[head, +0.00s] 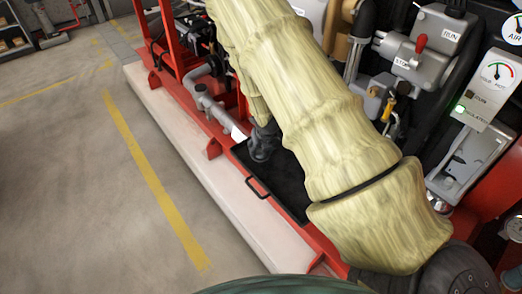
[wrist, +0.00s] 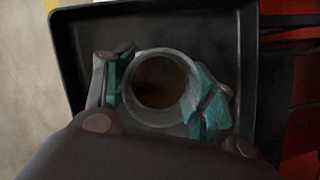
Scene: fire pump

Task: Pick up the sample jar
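The sample jar (wrist: 160,85) is a round, clear-walled jar seen from above in the wrist view, with a dark brown inside. It is in the black tray (wrist: 78,60), which also shows in the head view (head: 290,190). My gripper (wrist: 162,92) has one teal-padded finger on each side of the jar, and both pads appear to touch its wall. In the head view my gripper (head: 262,148) is low over the tray's far end. The jar cannot be made out there, and whether its base touches the tray is hidden.
The tray sits on a red pump frame (head: 215,148) with a pale plinth (head: 190,160) along its left side. Grey pipework (head: 210,100) stands just beyond the tray. Control boxes (head: 425,45) and a gauge panel (head: 490,85) are on the right. The floor at left is clear.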

